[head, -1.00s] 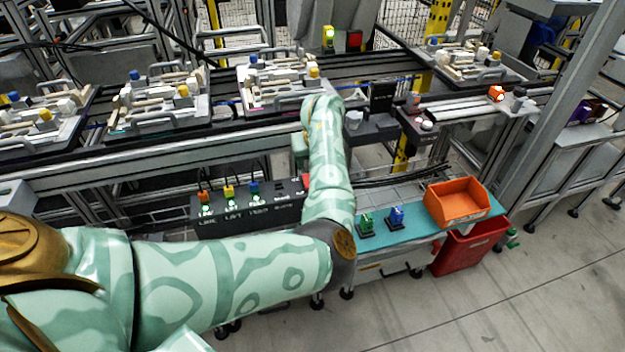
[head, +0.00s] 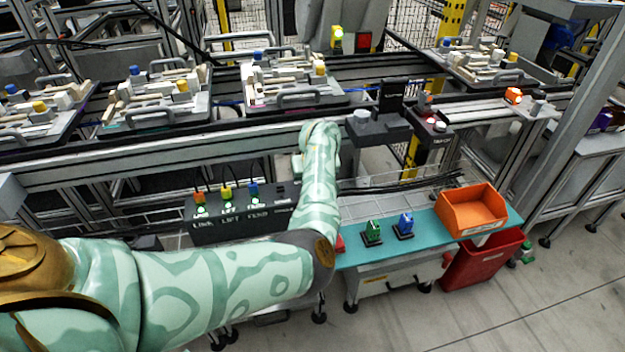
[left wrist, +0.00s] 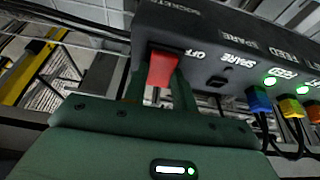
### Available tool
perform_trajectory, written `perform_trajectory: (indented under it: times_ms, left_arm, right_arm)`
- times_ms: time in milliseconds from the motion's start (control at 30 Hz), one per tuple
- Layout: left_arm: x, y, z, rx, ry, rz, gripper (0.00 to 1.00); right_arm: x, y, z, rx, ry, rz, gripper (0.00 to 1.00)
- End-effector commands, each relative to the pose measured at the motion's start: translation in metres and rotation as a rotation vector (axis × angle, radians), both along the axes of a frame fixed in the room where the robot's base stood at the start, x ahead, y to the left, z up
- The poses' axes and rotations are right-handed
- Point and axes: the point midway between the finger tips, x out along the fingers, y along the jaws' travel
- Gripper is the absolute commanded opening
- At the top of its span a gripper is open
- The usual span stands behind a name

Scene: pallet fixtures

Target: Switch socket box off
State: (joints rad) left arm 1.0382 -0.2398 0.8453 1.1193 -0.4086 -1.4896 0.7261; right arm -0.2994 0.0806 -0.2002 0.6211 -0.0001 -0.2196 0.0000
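The dark socket box (head: 232,207) stands on the lower shelf left of my left forearm in the head view. Its right end is hidden behind my arm. The left wrist view shows the box (left wrist: 225,50) close up, with a red switch (left wrist: 164,68) beside the label OFF. The fingers of my left gripper (left wrist: 160,93) stand apart, one on each side of the red switch. I cannot tell whether they press on it. In the head view this gripper is hidden behind my arm. Green lights (left wrist: 269,82) glow above the sockets. My right gripper is not in view.
Orange, yellow and blue plugs (left wrist: 259,101) with cables sit in the box. Right of my arm, green (head: 373,231) and blue (head: 405,223) connectors and an orange bin (head: 473,209) stand on a teal shelf (head: 440,238). A conveyor with pallets (head: 290,97) runs behind.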

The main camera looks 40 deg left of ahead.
Motion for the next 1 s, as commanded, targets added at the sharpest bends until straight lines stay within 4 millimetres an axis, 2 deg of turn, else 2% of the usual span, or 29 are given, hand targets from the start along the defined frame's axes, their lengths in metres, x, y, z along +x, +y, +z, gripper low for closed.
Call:
perform_trajectory:
  times_ms: [233,400,700,1000]
  left_arm:
    - [0.001,0.001,0.001,-0.016,0.012,0.001,0.04]
    - [0.004,0.005,0.003,-0.110,0.091,0.002,0.04]
    - [0.007,0.009,-0.006,-0.286,0.246,0.004,0.04]
    - [0.007,0.008,-0.001,-0.307,0.263,0.001,0.04]
  right_arm:
    - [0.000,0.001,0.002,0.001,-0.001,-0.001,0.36]
    - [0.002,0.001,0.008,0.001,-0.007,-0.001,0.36]
    - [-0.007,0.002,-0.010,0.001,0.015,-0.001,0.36]
    - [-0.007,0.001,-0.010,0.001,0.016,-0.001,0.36]
